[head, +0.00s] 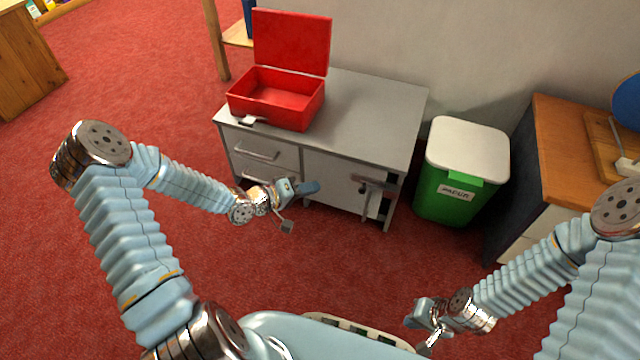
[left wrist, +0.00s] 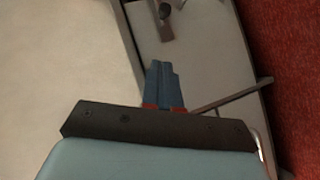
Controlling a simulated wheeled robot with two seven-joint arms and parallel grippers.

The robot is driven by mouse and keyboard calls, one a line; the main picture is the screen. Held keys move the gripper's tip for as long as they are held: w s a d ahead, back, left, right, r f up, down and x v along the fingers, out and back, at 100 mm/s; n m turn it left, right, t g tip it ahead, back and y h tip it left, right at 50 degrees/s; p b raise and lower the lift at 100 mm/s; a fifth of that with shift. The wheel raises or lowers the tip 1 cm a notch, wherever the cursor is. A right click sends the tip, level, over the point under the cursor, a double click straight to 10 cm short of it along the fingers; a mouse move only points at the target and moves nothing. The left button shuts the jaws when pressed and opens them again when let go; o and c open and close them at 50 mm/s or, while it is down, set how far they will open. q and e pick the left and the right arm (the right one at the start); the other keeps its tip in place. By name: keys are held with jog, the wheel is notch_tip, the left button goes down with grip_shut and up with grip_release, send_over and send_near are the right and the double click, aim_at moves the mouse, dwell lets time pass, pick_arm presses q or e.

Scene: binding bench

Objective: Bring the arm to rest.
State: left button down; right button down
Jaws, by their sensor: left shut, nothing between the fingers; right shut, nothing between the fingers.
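My left arm comes in from the left in the head view. My left gripper (head: 309,187) is shut and empty, in front of the grey cabinet (head: 372,112). In the left wrist view its fingers (left wrist: 164,85) lie together, with the cabinet's pale surfaces beyond them. I cannot tell whether they touch the cabinet. My right gripper (head: 424,345) is low at the bottom right of the head view, shut and empty, over the red carpet and beside my base.
An open red box (head: 276,100) stands on the cabinet top. A green bin (head: 448,196) with a white lid stands right of the cabinet. A wooden-topped counter (head: 566,130) is at the far right. Red carpet (head: 150,70) lies clear at the left.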

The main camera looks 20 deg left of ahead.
pick_arm(q)
jog(key=shift+s+a, duration=0.1)
jog(key=shift+s, duration=0.05)
dwell(0.4)
jog(key=s+d+m+g+p, duration=0.1)
jog(key=s+d+g+p, duration=0.3)
jog(key=d, duration=0.3)
jog(key=s+d+f+m+g+y+p, duration=0.1)
jog(key=s+g+y+p, duration=0.1)
jog(key=s, duration=0.6)
jog(key=s+d+f+m+g+y+p, duration=0.2)
jog(key=s+g+y+p, duration=0.1)
jog(key=s, duration=0.6)
jog(key=shift+d+g+p, duration=0.15)
jog(key=shift+g+p, duration=0.45)
jog(key=shift+p, duration=0.05)
